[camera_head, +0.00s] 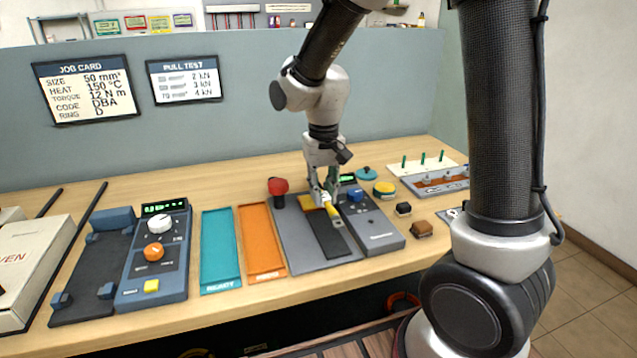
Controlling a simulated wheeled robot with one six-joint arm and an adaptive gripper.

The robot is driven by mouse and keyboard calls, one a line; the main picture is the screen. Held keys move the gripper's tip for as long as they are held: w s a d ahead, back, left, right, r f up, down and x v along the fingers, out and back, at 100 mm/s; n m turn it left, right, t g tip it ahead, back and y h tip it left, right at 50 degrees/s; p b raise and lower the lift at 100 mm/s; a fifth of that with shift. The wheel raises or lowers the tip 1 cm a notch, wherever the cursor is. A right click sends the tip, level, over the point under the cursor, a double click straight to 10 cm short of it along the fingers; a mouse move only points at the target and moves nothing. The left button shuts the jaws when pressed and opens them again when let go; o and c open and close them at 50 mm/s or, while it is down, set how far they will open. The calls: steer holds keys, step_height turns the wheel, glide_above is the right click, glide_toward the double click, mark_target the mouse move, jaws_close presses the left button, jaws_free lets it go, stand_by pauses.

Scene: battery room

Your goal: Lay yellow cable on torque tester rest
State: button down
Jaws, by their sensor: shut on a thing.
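My gripper (323,192) points down over the grey bench device with a flat plate (293,238), a black strip and a blue-buttoned box (375,222). It is shut on a short yellow piece, the yellow cable (334,214), whose lower end shows just below the fingertips above the black strip (330,236). I cannot tell whether the cable touches the strip. A yellow block (309,203) lies on the plate beside the fingers. The device's label is too small to read, so I cannot tell if it is the torque tester. The fingers hide part of the cable.
A red knob (278,187) stands at the plate's left back. Orange (262,240) and teal (220,250) trays lie left of it, then a blue device with dials (156,255). Small dark and brown blocks (422,229) and a pegged rack (436,182) are to the right. A partition with a job card (88,89) stands behind.

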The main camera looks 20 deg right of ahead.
mark_target(323, 224)
steer(key=shift+f, duration=2.75)
steer(key=shift+f, duration=0.55)
steer(key=c, duration=1.2)
jaws_free()
step_height(323, 224, up, 12)
steer(key=shift+r, duration=0.1)
steer(key=shift+s+d+f+n, duration=0.1)
steer(key=shift+s+f+n, duration=0.15)
steer(key=shift+s+n, duration=0.15)
steer(key=s+d+r+t, duration=0.2)
steer(key=s+d+r, duration=0.3)
steer(key=s+d, duration=0.2)
steer(key=s+d+r+t, duration=0.2)
steer(key=s+d+r, duration=0.2)
steer(key=s+d, duration=0.3)
steer(key=s, duration=0.4)
steer(key=shift+s+d+r+m, duration=0.15)
steer(key=shift+d+r+m, duration=0.2)
steer(key=shift+m, duration=0.05)
